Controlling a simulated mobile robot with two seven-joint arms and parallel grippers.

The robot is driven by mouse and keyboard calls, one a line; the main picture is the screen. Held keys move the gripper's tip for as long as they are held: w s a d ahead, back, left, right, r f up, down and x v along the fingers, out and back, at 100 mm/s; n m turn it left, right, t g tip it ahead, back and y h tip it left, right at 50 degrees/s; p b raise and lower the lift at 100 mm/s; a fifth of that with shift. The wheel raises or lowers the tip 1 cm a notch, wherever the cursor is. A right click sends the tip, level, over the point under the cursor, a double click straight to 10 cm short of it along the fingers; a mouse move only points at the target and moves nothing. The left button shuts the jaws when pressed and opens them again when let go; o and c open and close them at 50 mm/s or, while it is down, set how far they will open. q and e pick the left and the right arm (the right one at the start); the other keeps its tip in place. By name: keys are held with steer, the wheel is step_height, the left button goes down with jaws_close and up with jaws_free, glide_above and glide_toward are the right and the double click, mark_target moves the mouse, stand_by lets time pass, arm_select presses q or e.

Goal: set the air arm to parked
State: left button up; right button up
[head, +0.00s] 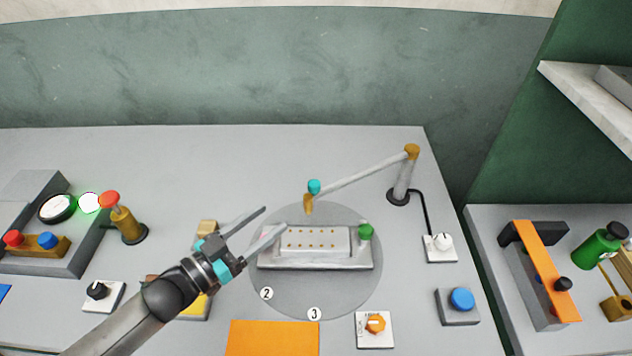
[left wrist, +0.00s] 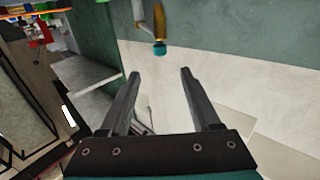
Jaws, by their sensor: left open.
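The air arm (head: 365,174) is a thin pale rod on a grey post with an ochre joint (head: 411,152), on the right of the bench. It reaches left, so its ochre nozzle (head: 308,204) and teal knob (head: 314,186) are by the back edge of the grey block with small ochre dots (head: 345,243). My left gripper (head: 275,217) is open and empty, just left of and in front of the nozzle. In the left wrist view, which is upside down, the teal knob (left wrist: 160,48) shows beyond the open fingers (left wrist: 160,73), apart from them. My right gripper is not in view.
The block lies on a round grey disc (head: 350,297) with number marks. A white plate with a grey knob (head: 442,243), a blue button (head: 461,299) and an orange knob (head: 375,323) stand around it. A red-topped lever (head: 110,198) is at left. The bench behind is clear.

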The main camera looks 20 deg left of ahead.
mark_target(309, 188)
arm_select(q)
steer(key=x, duration=1.3)
steer(key=shift+w+d, duration=0.25)
steer(key=shift+w, duration=0.05)
jaws_close()
stand_by(1.0)
